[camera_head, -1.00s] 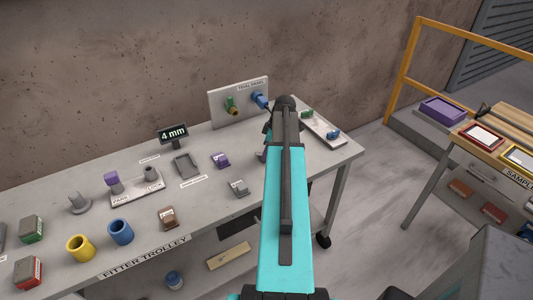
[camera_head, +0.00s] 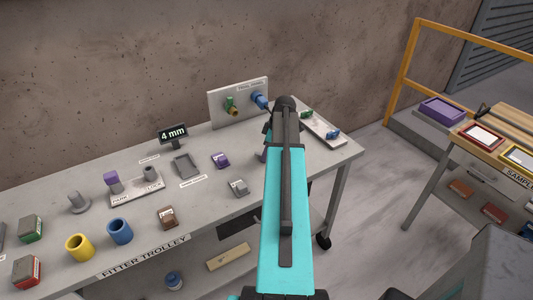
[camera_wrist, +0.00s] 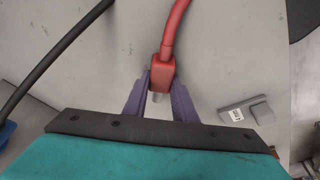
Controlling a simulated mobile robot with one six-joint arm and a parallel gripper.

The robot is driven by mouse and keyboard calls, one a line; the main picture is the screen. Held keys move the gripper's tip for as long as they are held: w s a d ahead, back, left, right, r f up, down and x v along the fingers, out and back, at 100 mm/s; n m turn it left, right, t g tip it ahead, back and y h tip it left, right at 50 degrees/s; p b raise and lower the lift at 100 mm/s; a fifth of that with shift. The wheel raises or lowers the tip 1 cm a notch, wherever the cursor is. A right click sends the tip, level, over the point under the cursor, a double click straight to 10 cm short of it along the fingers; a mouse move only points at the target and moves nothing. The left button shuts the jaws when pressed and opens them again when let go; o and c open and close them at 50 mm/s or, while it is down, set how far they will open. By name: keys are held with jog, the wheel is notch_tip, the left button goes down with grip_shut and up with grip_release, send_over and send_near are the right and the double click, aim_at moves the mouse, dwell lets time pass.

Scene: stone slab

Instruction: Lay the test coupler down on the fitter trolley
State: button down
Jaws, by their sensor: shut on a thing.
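The fitter trolley (camera_head: 75,225) is a grey slab-topped bench across the left and middle of the head view; its bare top fills most of the wrist view (camera_wrist: 230,50). My gripper (camera_wrist: 160,80) has purple fingers shut on the red test coupler (camera_wrist: 163,72), a block with a pale tip between the fingers. A red hose (camera_wrist: 172,30) runs up from it. In the head view my arm hides the coupler, and only a bit of purple finger (camera_head: 262,156) shows beside the arm, over the trolley's right part. I cannot tell whether the coupler touches the top.
A small grey labelled block (camera_wrist: 246,111) lies right of my gripper in the wrist view. A black hose (camera_wrist: 55,60) runs at the left. The trial panel (camera_head: 238,101), grey tray (camera_head: 186,166), purple block (camera_head: 220,160), blue cup (camera_head: 120,231) and yellow cup (camera_head: 80,247) stand on the trolley.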

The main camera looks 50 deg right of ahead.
jog(key=shift+s+a+f, duration=0.2)
jog(key=shift+f, duration=0.45)
jog(key=shift+s+a+f, duration=0.15)
jog(key=shift+f, duration=0.5)
jog(key=c, duration=1.4)
grip_release()
jog(key=shift+r, duration=0.15)
jog(key=shift+d+r+b, duration=0.3)
jog(key=shift+r+b, duration=0.25)
jog(key=shift+r, duration=0.2)
jog(key=shift+w+b+v, duration=0.15)
jog(key=shift+b+v, duration=0.3)
jog(key=shift+v, duration=1.95)
jog(key=shift+w+b+v, duration=0.15)
jog(key=shift+b+v, duration=0.35)
jog(key=shift+v, duration=1.9)
jog(key=shift+w+b+v, duration=0.15)
jog(key=shift+b+v, duration=0.3)
jog(key=shift+v, duration=2)
jog(key=shift+d+r, duration=0.1)
jog(key=shift+s, duration=0.1)
